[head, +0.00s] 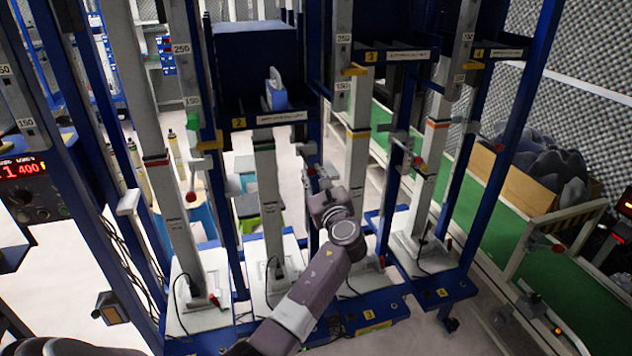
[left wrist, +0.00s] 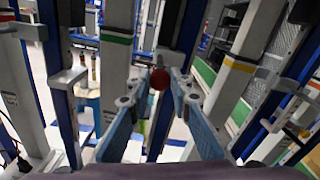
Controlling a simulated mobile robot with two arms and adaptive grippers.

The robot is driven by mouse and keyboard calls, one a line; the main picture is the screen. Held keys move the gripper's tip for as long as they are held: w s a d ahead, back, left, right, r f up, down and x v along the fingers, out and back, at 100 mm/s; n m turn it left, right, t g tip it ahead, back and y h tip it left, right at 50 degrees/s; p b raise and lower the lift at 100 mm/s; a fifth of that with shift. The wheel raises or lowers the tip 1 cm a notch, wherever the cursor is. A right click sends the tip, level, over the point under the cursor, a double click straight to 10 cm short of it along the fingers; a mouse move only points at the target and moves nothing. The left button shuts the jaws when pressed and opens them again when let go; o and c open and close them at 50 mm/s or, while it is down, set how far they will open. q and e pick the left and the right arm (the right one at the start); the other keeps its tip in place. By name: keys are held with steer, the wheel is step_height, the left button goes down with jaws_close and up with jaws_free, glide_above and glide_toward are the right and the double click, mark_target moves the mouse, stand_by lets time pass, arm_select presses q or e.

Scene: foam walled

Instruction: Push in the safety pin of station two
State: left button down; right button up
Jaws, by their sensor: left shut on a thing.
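Station two carries a yellow "2" label (head: 238,123) and has a grey column with a green band (head: 264,141). The green band also shows in the left wrist view (left wrist: 115,39). On the blue post right of that column, my left gripper (head: 317,178) is at the side bracket. In the left wrist view its blue fingers (left wrist: 158,88) close around the red knob of the safety pin (left wrist: 160,80). The gripper mostly hides the knob in the head view. How far in the pin sits I cannot tell. My right gripper is out of view.
Station three's column with a yellow band (head: 358,133) stands close to the right of my left wrist. Station one's red knob (head: 191,197) is to the left. A green conveyor (head: 480,225) and a cardboard box (head: 515,185) lie further right.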

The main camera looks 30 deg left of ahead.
mark_target(307, 162)
arm_select(q)
steer(key=b+x, duration=0.1)
steer(key=x, duration=0.4)
steer(key=shift+w+a+f, duration=0.1)
steer(key=shift+a, duration=0.05)
steer(key=shift+w+a, duration=0.15)
steer(key=shift+a, duration=0.05)
steer(key=shift+r, duration=0.25)
steer(key=c, duration=2)
jaws_free()
steer(key=shift+o, duration=1.3)
steer(key=shift+w+a+f, duration=0.1)
steer(key=shift+f, duration=0.05)
